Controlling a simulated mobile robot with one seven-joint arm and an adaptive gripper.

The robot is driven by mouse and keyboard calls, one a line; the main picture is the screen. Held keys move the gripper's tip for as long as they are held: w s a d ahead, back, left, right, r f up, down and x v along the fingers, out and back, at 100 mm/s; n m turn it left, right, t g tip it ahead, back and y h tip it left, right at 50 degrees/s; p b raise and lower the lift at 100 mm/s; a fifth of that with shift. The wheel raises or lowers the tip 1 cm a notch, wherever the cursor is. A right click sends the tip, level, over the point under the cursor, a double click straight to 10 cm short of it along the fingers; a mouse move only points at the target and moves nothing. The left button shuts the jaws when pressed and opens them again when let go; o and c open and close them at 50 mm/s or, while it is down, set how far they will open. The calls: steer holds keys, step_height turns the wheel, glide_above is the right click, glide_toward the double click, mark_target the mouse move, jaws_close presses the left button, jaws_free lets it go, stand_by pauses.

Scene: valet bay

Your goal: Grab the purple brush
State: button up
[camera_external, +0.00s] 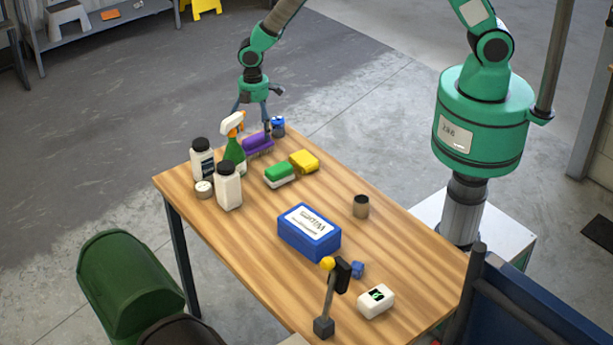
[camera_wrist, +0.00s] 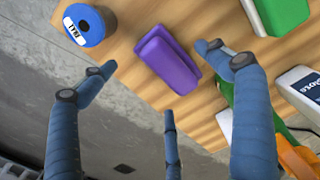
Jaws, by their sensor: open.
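The purple brush (camera_external: 257,144) lies on the wooden table near its far left edge, beside the green spray bottle (camera_external: 234,150). In the wrist view the purple brush (camera_wrist: 167,60) is near the middle, lying on the wood. My gripper (camera_external: 254,112) is just above and behind the brush. In the wrist view my gripper (camera_wrist: 158,75) shows its blue-grey fingers spread wide, with the brush between and beyond the fingertips. The gripper is open and holds nothing. I cannot tell whether any fingertip touches the brush.
A blue roll (camera_external: 278,126) stands close to the brush. A green-and-white sponge (camera_external: 279,175) and a yellow sponge (camera_external: 304,161) lie nearby. White bottles (camera_external: 229,187) stand nearer the camera. A blue wipes box (camera_external: 309,232) sits mid-table. Bare wood lies between these groups.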

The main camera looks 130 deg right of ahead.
mark_target(258, 136)
steer(key=shift+w+f+b, duration=0.15)
steer(key=shift+f+b, duration=0.15)
steer(key=shift+f, duration=2.2)
steer(key=shift+c, duration=0.5)
steer(key=c, duration=1.2)
